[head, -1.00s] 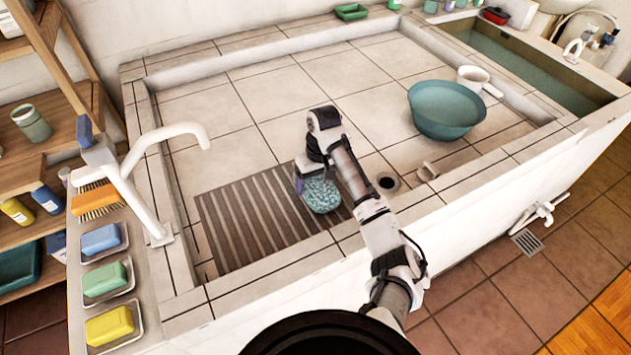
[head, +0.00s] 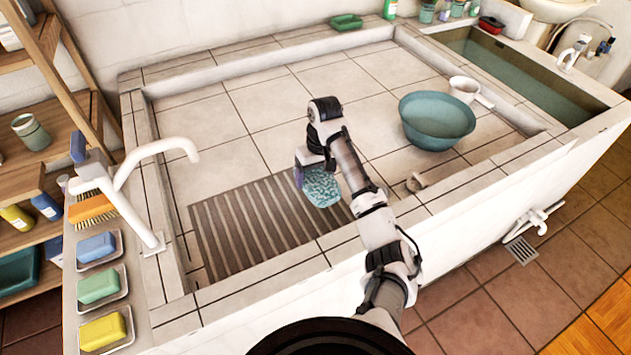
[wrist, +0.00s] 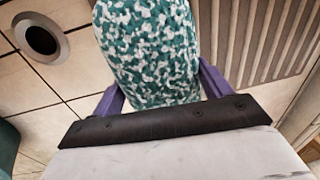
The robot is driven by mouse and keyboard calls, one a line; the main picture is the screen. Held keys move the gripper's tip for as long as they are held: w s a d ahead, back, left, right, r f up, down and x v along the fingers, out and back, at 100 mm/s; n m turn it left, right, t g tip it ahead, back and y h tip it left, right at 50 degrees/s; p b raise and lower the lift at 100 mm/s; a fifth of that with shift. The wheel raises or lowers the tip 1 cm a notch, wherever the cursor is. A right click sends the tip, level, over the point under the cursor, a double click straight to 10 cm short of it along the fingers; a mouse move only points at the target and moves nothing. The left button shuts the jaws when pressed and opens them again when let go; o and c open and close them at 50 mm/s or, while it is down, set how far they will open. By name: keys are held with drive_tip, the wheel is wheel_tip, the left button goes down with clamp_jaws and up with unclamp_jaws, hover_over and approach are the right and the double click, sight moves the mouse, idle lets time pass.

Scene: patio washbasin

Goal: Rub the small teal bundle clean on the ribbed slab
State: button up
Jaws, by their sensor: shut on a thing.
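The teal-and-white patterned bundle (head: 321,187) is at the right end of the ribbed slab (head: 250,225), which lies on the basin floor. In the wrist view the bundle (wrist: 150,50) sits between the two purple fingers of my gripper (wrist: 160,92), and the gripper is shut on it. The ribbed slab (wrist: 262,40) shows to the right of the bundle there. I cannot tell whether the bundle touches the slab or hangs just above it. The bundle's far end is cut off in the wrist view.
A drain hole (wrist: 40,38) lies left of the bundle in the wrist view. A teal bowl (head: 437,122) and a white dipper (head: 467,90) stand at the basin's right. A white tap (head: 150,165) rises at the left, beside soaps and an orange brush (head: 92,208). The basin's back floor is clear.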

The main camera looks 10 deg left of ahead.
drive_tip(key=shift+r, duration=1.5)
